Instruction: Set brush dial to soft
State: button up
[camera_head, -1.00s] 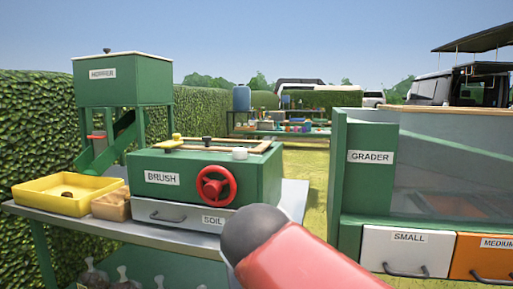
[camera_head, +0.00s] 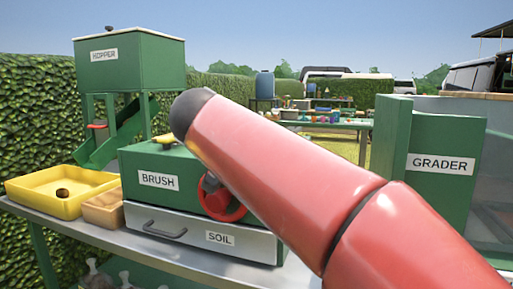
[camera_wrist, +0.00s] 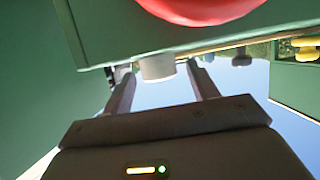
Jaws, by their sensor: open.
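The green brush machine (camera_head: 150,200), labelled BRUSH, stands on the metal table; my red arm covers its right part. A red handwheel (camera_head: 222,205) on its front is partly hidden by the arm; it also shows at the top of the wrist view (camera_wrist: 205,6). In the wrist view, a short pale grey round knob (camera_wrist: 158,67) sticks out at the machine's edge. My gripper (camera_wrist: 158,75) is open, with one finger on each side of this knob. I cannot tell whether the fingers touch it. No dial marking is readable.
A drawer labelled SOIL (camera_head: 200,235) is shut under the machine. A yellow tray (camera_head: 60,200) and a brown box (camera_head: 104,208) stand at left, below the green hopper (camera_head: 130,62). The grader (camera_head: 430,160) stands at right.

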jog(key=shift+x, duration=0.95)
jog(key=c, duration=1)
